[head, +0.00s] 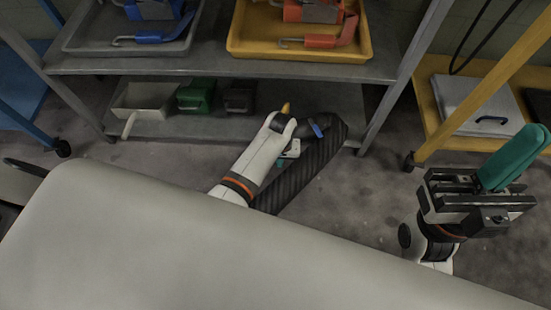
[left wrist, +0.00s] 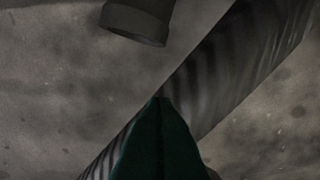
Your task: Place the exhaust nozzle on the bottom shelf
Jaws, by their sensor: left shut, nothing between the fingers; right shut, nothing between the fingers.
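A wide dark ribbed hose (head: 308,172) runs diagonally up to the front of the bottom shelf (head: 180,126). A dark end piece with a blue part (head: 318,130) shows at its upper end; it may be the exhaust nozzle, but my left arm partly hides it. My left gripper (head: 290,152) is beside the hose, mostly hidden by its own wrist. In the left wrist view its green fingers (left wrist: 158,125) are shut and empty in front of the ribbed hose (left wrist: 225,70). A dark round open end (left wrist: 138,22) shows at the top there. My right gripper (head: 512,158) is shut and empty at the right.
A grey bin (head: 146,99), a green bin (head: 196,96) and a black bin (head: 239,98) stand on the bottom shelf's left half. Blue and orange tools lie in trays above. A yellow-framed cart (head: 440,112) stands right. A pale rounded surface (head: 180,245) fills the foreground.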

